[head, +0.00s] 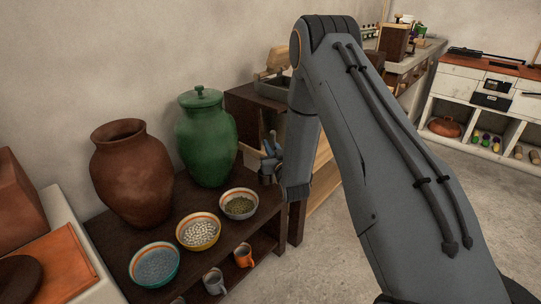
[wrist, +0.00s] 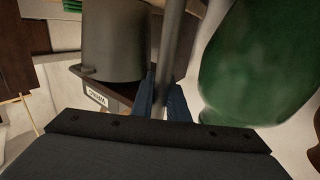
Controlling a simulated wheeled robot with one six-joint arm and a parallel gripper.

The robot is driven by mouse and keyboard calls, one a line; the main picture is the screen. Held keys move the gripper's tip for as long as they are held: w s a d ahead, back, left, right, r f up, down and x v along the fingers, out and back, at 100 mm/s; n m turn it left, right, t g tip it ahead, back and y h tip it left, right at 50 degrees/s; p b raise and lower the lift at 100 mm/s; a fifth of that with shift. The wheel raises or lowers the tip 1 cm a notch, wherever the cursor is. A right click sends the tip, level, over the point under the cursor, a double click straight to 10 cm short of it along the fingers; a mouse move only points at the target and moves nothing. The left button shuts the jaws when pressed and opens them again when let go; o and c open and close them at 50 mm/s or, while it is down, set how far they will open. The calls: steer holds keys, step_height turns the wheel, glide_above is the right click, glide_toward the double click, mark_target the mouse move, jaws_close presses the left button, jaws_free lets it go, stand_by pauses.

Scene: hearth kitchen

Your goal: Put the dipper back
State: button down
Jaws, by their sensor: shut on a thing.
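My gripper (head: 270,158) is beside the green lidded jar (head: 206,138), partly hidden behind my arm in the head view. In the wrist view my gripper (wrist: 160,100) is shut on the thin grey shaft of the dipper (wrist: 173,45), which runs up out of the picture. The dipper's bowl cannot be made out. A dark grey metal pot (wrist: 113,45) stands just left of the shaft in the wrist view. The green jar (wrist: 255,65) is close on the right of it there.
A brown clay jar (head: 132,172) stands left of the green jar on the dark table. Bowls hold blue (head: 155,265), white (head: 198,231) and green (head: 239,204) contents. A grey mug (head: 214,281) and an orange mug (head: 243,255) are at the lower front. Floor is clear to the right.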

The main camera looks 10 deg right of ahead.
steer(key=shift+f, duration=1.7)
steer(key=c, duration=1.7)
jaws_free()
